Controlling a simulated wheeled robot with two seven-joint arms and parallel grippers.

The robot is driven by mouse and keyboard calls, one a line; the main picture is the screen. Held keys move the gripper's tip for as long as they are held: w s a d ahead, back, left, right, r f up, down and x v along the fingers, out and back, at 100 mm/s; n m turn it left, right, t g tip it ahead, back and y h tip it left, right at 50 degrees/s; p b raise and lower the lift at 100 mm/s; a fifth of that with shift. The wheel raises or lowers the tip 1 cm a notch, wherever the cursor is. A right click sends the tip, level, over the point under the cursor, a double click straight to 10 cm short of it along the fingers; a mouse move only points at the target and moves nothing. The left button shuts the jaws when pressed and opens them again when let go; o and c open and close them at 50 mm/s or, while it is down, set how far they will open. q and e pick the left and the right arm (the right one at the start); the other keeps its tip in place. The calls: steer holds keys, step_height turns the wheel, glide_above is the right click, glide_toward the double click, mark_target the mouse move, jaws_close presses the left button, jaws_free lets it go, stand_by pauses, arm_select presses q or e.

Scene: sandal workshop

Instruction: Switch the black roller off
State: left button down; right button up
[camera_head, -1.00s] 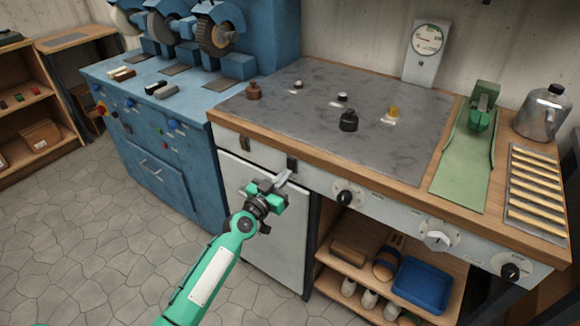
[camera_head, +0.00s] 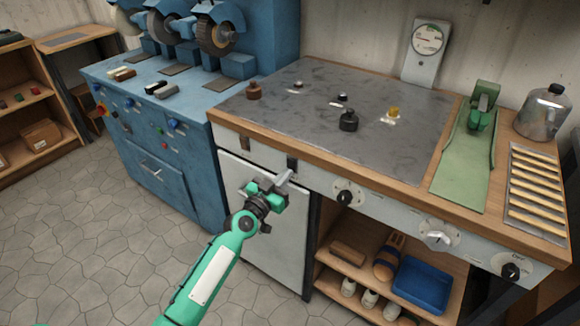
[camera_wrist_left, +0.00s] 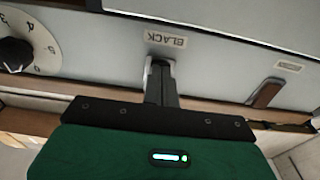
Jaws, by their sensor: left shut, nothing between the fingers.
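The black switch (camera_head: 292,164) is a small dark lever on the pale front panel of the bench. In the left wrist view its label "BLACK" (camera_wrist_left: 165,40) reads upside down. My left gripper (camera_head: 284,179) is shut and empty, with its tips right at or just below the black switch. In the left wrist view the shut fingers (camera_wrist_left: 160,80) point at the spot by the label and hide most of the lever, so I cannot tell its position or whether they touch. A brown switch (camera_head: 244,143) sits to the left; the left wrist view also shows it (camera_wrist_left: 268,92).
A black dial knob (camera_head: 344,198) is on the panel to the right of the black switch. The wooden bench edge (camera_head: 330,170) juts just above the panel. A white cabinet door (camera_head: 262,220) lies below, and an open shelf with a blue tray (camera_head: 422,284) is at lower right.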

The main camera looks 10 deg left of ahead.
arm_select(q)
steer(key=v, duration=0.8)
steer(key=shift+r+p, duration=0.4)
arm_select(e)
steer(key=shift+d+r, duration=0.1)
steer(key=shift+r, duration=0.35)
arm_select(q)
steer(key=shift+f, duration=0.1)
